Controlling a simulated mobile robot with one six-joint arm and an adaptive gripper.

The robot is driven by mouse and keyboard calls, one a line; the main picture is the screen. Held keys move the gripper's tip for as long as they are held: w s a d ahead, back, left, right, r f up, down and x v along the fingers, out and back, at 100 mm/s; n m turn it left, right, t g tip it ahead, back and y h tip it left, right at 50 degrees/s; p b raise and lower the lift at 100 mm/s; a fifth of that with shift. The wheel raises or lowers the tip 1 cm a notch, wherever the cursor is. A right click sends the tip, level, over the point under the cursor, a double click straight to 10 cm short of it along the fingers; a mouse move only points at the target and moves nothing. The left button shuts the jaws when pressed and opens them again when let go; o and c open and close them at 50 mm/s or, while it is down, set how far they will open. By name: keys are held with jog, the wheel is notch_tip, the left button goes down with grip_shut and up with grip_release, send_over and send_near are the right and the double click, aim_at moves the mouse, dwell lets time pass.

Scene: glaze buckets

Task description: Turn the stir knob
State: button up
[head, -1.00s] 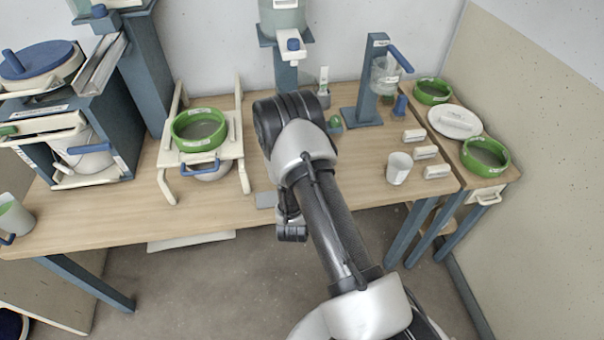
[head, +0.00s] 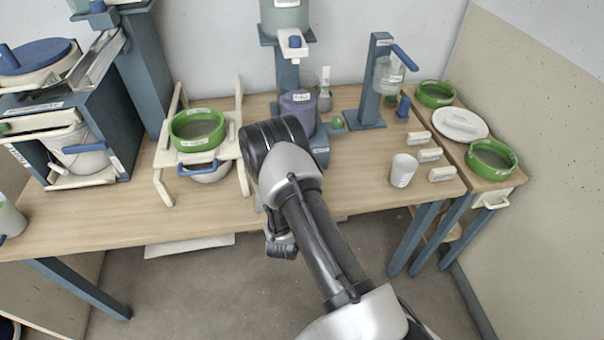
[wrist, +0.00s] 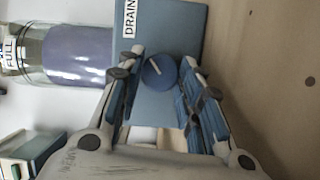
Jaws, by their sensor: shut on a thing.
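A round blue knob (wrist: 159,71) with a white line across it is on the face of a blue housing (wrist: 160,110) in the wrist view. The housing carries a white label reading "DRAIN". My gripper (wrist: 160,68) has one finger on each side of the knob and is shut on it. In the head view the purple vessel (head: 298,112) and the blue housing (head: 320,150) stand behind my arm. The knob and my gripper are hidden there.
A green-rimmed sieve (head: 198,130) on a cream stand is to the left. A white cup (head: 403,170) and several small white blocks are to the right. A blue dispenser stand (head: 376,95) is behind them. The table front (head: 355,185) right of my arm is clear.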

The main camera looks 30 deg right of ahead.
dwell(0.3)
jog(key=o, duration=1.1)
jog(key=shift+c, duration=0.2)
